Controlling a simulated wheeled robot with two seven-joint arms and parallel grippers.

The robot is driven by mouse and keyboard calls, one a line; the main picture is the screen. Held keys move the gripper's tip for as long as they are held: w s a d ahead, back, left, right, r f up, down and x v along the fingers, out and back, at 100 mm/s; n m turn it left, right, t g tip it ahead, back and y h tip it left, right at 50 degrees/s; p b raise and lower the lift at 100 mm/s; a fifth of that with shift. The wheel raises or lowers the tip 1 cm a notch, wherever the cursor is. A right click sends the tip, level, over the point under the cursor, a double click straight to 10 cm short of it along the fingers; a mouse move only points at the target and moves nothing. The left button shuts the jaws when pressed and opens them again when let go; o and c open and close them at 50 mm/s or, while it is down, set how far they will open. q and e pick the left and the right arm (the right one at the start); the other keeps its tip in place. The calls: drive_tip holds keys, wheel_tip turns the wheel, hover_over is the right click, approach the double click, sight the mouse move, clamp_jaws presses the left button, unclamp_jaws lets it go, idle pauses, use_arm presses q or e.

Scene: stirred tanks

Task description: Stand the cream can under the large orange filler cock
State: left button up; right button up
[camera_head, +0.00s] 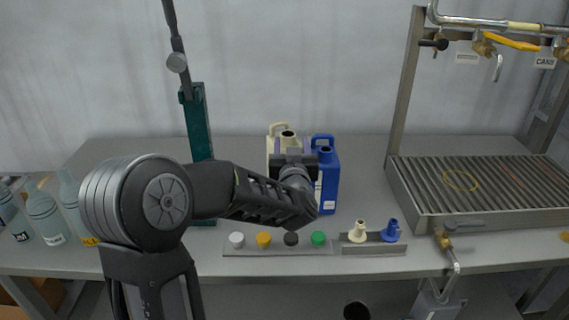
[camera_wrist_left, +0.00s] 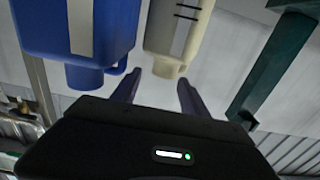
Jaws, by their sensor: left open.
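The cream can (camera_head: 280,134) stands on the bench left of the blue can, its body partly hidden behind my left gripper (camera_head: 293,160). In the left wrist view, which looks upside down, the cream can (camera_wrist_left: 178,30) hangs with its neck pointing down, just beyond my left gripper (camera_wrist_left: 157,88). The fingers are apart with nothing held; I cannot tell whether they touch the can. An orange-handled cock (camera_head: 487,46) with a bent spout hangs from the pipe above the slatted rack (camera_head: 402,200) at the right. Another cock at the right edge is cut off. My right gripper is not in view.
The blue can (camera_head: 327,180) stands close beside the cream can. A green post (camera_head: 196,125) rises left of it. Coloured caps (camera_head: 264,239) and two funnels (camera_head: 358,231) line the front. Bottles (camera_head: 45,212) stand at left. The rack's slats are bare except for a yellow ring (camera_head: 448,178).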

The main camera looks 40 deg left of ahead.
sight(291, 138)
use_arm(q)
drive_tip(key=shift+w+a+r, duration=0.1)
drive_tip(key=shift+w+a, duration=0.15)
drive_tip(key=p+x, duration=0.1)
drive_tip(key=x, duration=0.3)
drive_tip(key=shift+w+a, duration=0.15)
drive_tip(key=shift+a, duration=0.05)
drive_tip(key=shift+c, duration=0.3)
clamp_jaws()
idle(0.5)
idle(0.4)
